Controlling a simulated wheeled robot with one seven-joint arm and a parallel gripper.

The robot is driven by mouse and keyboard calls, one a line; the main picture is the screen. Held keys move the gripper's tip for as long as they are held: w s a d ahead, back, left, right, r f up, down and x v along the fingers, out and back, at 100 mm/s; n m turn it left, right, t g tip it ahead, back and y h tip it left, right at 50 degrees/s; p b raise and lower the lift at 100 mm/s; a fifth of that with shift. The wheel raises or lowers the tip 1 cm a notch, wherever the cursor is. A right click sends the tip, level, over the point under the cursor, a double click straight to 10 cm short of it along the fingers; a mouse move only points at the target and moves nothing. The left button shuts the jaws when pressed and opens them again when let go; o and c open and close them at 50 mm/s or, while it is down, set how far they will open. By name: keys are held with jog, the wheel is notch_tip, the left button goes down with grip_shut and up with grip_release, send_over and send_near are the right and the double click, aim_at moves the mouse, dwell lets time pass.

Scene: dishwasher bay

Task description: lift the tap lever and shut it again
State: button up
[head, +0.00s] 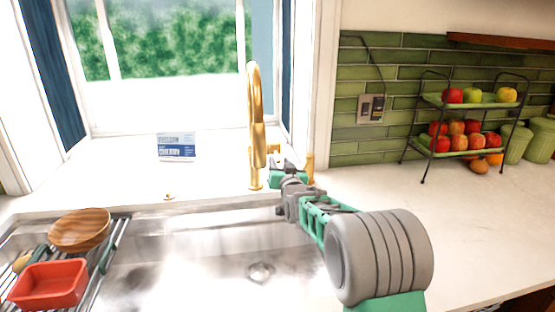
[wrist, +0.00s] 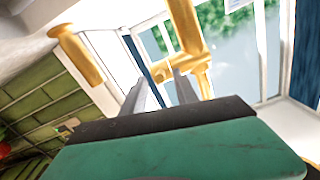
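The gold tap (head: 255,125) stands upright behind the sink, with a tall curved spout. In the wrist view the tap (wrist: 187,28) shows close ahead, and a short gold side piece (wrist: 164,70), which looks like its lever, points left from it. My gripper (head: 277,160) is just right of the tap body in the head view and hides most of the lever side there. In the wrist view the two grey fingers of my gripper (wrist: 158,88) are apart with a gap between them. The side piece lies at or just beyond the fingertips; I cannot tell whether they touch it.
A separate gold post (head: 310,168) stands right of my gripper; a gold piece (wrist: 75,48) shows left in the wrist view. The steel sink (head: 200,270) is below. A rack (head: 108,250) with bowl and red tub is left, a fruit stand (head: 425,142) right.

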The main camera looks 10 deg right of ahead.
aim_at(275, 150)
jog(key=shift+w+a, duration=0.1)
jog(key=shift+w, duration=1.4)
jog(key=shift+c, duration=0.4)
grip_shut()
